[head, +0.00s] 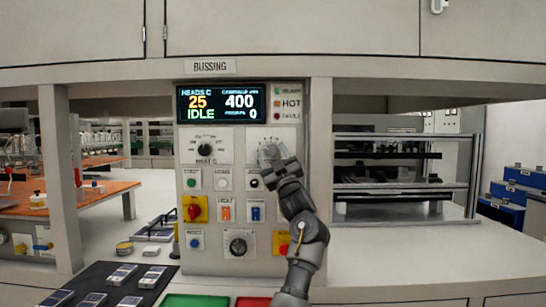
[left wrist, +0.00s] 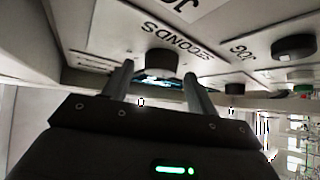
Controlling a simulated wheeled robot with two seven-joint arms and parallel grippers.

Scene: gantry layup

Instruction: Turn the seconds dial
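The seconds dial (left wrist: 160,62) is a dark round knob on a pale plate in the left wrist view, beside the upside-down word SECONDS. My left gripper (left wrist: 158,75) is open, its two fingers pointing at the panel, one on each side of the knob. I cannot tell whether either finger touches it. In the head view my left gripper (head: 270,152) is in front of the upper right dial plate (head: 256,133) and hides the knob. My right gripper is not in view.
The panel's display (head: 221,103) reads 25, 400, IDLE and 0. The HEAT C dial (head: 205,148) is to the left. Buttons, switches and a red knob on yellow (head: 194,210) are below. The JOG knob (left wrist: 294,47) is close by in the left wrist view.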

